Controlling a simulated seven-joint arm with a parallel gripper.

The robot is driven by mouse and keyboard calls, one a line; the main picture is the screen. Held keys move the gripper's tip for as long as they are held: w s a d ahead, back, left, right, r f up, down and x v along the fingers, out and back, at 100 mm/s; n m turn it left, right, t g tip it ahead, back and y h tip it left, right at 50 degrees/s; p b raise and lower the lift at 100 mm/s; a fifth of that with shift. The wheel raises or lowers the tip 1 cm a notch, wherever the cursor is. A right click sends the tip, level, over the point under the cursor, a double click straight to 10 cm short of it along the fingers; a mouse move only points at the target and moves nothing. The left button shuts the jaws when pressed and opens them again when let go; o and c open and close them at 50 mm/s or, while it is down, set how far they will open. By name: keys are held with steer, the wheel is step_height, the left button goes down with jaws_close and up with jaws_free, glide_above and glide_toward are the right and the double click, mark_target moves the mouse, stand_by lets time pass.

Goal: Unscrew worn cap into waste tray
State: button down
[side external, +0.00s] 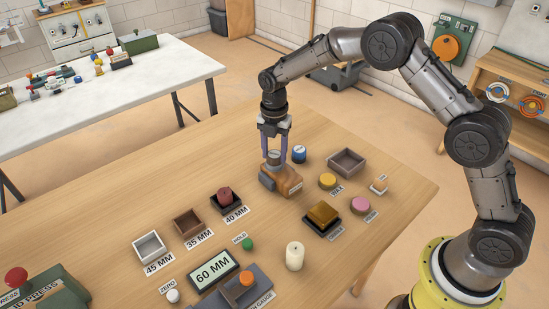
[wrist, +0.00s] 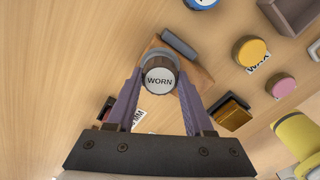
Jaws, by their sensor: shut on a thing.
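The worn cap (wrist: 159,80) is a dark-rimmed disc with a pale top reading WORN. My gripper (wrist: 159,88) is shut on its sides, fingers pointing down. In the side view the cap (side external: 273,156) sits between the fingertips of my gripper (side external: 274,160), right at the top of an orange-brown wooden body (side external: 288,181) with grey end parts. I cannot tell whether the cap is still threaded on it. An empty grey-brown open tray (side external: 347,162) lies to the right; it also shows at the wrist view's upper right (wrist: 290,14). No waste label is readable on it.
A blue, white-topped cap (side external: 299,154) stands close behind the wooden body. Yellow (side external: 327,181) and pink (side external: 361,205) round pieces, a dark tray with a golden block (side external: 322,215) and a cream candle-like piece (side external: 295,256) stand nearby. Size trays, including 45 MM (side external: 149,247), lie left.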

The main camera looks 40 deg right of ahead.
stand_by(0.3)
steer(key=n, duration=0.4)
steer(key=shift+n, duration=2.5)
steer(key=shift+c, duration=1)
jaws_free()
